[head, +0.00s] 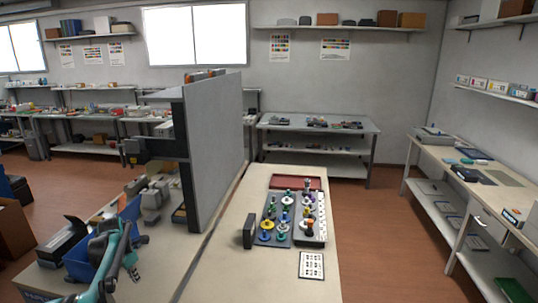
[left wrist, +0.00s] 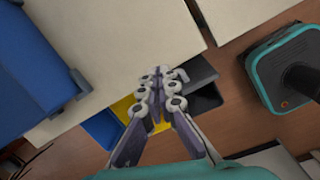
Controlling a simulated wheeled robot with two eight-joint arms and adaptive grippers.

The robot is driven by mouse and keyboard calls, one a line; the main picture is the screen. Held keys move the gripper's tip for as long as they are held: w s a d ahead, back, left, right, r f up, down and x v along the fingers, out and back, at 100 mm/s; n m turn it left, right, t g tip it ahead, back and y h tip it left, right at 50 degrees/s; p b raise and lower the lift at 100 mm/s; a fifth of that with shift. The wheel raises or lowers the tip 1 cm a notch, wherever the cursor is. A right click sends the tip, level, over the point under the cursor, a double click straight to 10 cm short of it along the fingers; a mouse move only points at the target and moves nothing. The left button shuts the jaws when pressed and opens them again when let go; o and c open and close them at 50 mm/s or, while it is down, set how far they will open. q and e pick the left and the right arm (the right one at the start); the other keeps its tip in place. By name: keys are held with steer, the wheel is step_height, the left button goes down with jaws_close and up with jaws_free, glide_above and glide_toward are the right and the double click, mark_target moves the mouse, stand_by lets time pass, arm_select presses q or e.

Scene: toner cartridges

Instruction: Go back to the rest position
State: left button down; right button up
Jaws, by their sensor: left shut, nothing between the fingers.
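My left arm comes in at the lower left of the head view, in front of a blue bin (head: 88,262) on the left table. My left gripper (head: 133,272) hangs pointing down at that table's near side. In the left wrist view its fingers (left wrist: 160,80) are together and empty, over the table edge and the floor. The blue bin also shows at the left of the left wrist view (left wrist: 35,75), apart from the fingers. My right gripper is not in view.
A grey partition (head: 215,140) stands between the left table and the middle table (head: 230,270). The middle table holds a tray of coloured parts (head: 278,235), a red tray (head: 296,183) and a printed card (head: 311,265). Open floor (head: 370,240) lies to the right.

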arm_select(q)
steer(key=s+d+r+m+t+b, duration=0.1)
steer(key=s+d+r+m, duration=0.55)
steer(key=d, duration=0.35)
steer(key=s+d+r+m+t+b, duration=0.1)
steer(key=s+d+r+m, duration=0.45)
steer(key=d+m, duration=0.4)
steer(key=s+d+f+m+t, duration=0.1)
steer(key=s+d+f+m, duration=0.2)
steer(key=s+d+m, duration=0.4)
steer(key=s+d+f+m+t+b, duration=0.1)
steer(key=s+d+f+m+t, duration=0.1)
steer(key=s+d+m, duration=0.5)
steer(key=s+f, duration=0.1)
steer(key=s, duration=0.4)
steer(key=shift+d+f+m+b, duration=0.15)
steer(key=shift+d+m+b, duration=0.15)
steer(key=shift+d+m, duration=0.1)
